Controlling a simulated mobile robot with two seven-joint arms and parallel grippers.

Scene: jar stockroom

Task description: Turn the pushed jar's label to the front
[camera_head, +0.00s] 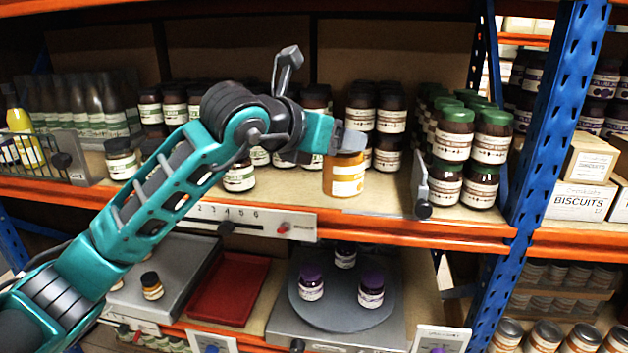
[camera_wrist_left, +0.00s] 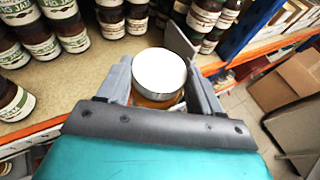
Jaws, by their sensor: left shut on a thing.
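An amber jar (camera_head: 343,185) with a pale lid stands at the front of the upper shelf (camera_head: 290,190), right of centre. Its cream label (camera_head: 348,181) shows in the head view, towards the front and a little to the right. My left gripper (camera_head: 340,148) reaches it from above and is shut on it. In the left wrist view, the round white lid (camera_wrist_left: 159,73) sits between the two fingers (camera_wrist_left: 160,92), with amber glass below. The jar looks upright. Whether its base touches the shelf is hard to tell. My right gripper is not in view.
Dark jars (camera_head: 376,122) stand behind, and stacked green-lidded jars (camera_head: 452,140) stand right beyond a grey divider (camera_head: 420,185). A dark-lidded jar (camera_head: 239,175) stands to the left. Below are a round plate (camera_head: 340,313) with purple-lidded jars and a red tray (camera_head: 228,290). A blue post (camera_head: 548,120) bounds the right.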

